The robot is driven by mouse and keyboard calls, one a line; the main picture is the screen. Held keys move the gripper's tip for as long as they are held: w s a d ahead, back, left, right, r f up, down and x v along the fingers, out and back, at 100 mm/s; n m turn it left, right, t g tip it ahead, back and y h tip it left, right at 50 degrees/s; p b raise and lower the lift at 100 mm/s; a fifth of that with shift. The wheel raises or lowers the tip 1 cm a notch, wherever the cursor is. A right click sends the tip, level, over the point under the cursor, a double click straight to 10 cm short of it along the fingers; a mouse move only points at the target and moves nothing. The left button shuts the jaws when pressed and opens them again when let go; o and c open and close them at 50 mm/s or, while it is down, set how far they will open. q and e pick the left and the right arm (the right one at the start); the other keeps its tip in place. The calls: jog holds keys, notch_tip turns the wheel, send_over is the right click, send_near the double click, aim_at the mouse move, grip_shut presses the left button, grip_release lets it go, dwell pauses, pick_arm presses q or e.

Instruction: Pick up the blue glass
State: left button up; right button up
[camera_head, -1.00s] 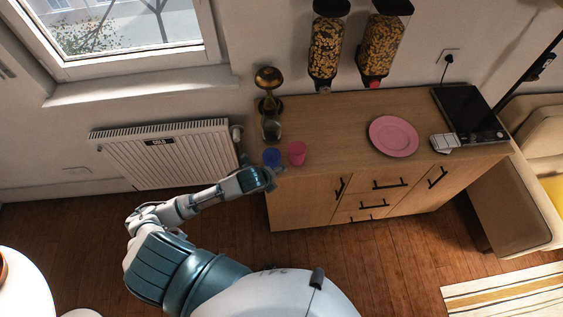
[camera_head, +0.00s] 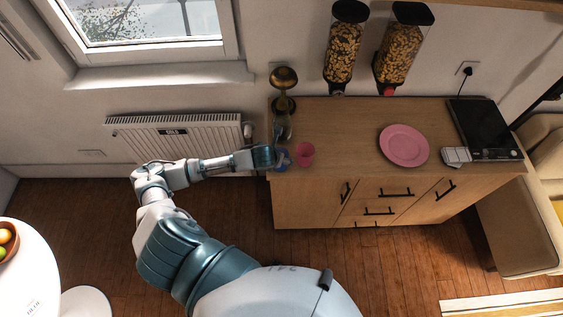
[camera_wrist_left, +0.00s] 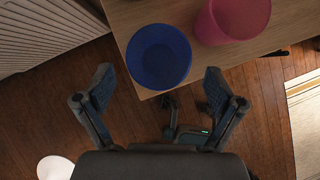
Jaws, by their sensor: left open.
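The blue glass (camera_head: 283,160) stands upright at the left front corner of the wooden counter. In the left wrist view the blue glass (camera_wrist_left: 158,56) is seen from above, just beyond my fingertips. The pink glass stands close to its right. My left gripper (camera_wrist_left: 160,84) is open and empty, its two fingers spread on either side of the line to the blue glass and apart from it. In the head view my left gripper (camera_head: 273,157) is at the counter's left edge, partly covering the blue glass. My right gripper is not in view.
The pink glass (camera_head: 305,153) nearly touches the blue one. A pink plate (camera_head: 404,146) and a black hob (camera_head: 481,128) lie farther right on the counter (camera_head: 350,140). A radiator (camera_head: 180,138) is on the wall at left.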

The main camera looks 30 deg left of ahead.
pick_arm(q)
jog(key=x, duration=0.6)
jog(key=shift+w+a, duration=0.15)
jog(key=shift+a, duration=0.15)
jog(key=shift+w+f, duration=0.1)
jog(key=shift+d, duration=0.3)
jog(key=shift+c, duration=1.2)
jog(key=c, duration=1.1)
jog(key=shift+a, duration=0.15)
jog(key=shift+c, duration=0.2)
